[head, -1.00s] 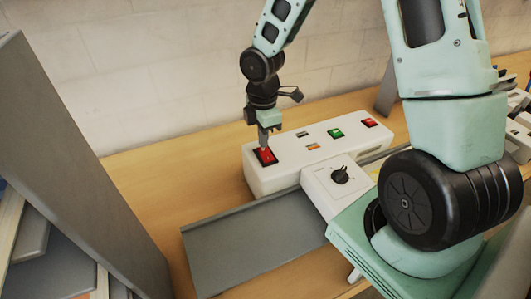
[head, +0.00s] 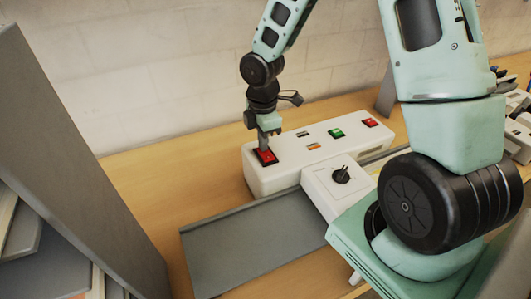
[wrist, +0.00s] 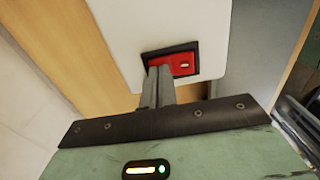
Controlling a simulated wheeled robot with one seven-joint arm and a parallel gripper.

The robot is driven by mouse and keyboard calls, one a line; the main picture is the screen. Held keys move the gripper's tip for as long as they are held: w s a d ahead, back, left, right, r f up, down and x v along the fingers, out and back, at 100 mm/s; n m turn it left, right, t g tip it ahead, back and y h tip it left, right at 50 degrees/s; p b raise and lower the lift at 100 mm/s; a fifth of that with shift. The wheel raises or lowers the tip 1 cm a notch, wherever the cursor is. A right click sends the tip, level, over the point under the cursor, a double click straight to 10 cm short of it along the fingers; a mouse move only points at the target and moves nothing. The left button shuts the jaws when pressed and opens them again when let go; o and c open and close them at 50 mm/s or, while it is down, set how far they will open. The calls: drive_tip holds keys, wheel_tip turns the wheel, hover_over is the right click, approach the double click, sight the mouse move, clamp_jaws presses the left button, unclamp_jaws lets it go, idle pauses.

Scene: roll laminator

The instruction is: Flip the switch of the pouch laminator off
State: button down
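The pouch laminator (head: 292,163) is a long white machine on the wooden table. A red rocker switch in a black frame (head: 266,157) sits at its left end. It also shows in the wrist view (wrist: 184,65). My gripper (head: 264,146) points down with its fingertips at this red switch. In the wrist view my gripper's fingers (wrist: 160,74) look closed together, with the tips at the switch's left part, apparently touching it. The fingers hide part of the switch. A green switch (head: 336,133) and another red switch (head: 370,122) are further right on the laminator.
A small white box with a black knob (head: 340,175) is on the laminator's front. A grey tray (head: 250,245) lies before it. A tall grey panel (head: 75,160) stands at left. Bare table lies left of the laminator.

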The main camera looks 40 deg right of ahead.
wheel_tip(320, 180, up, 7)
drive_tip(key=p, duration=0.7)
idle(0.7)
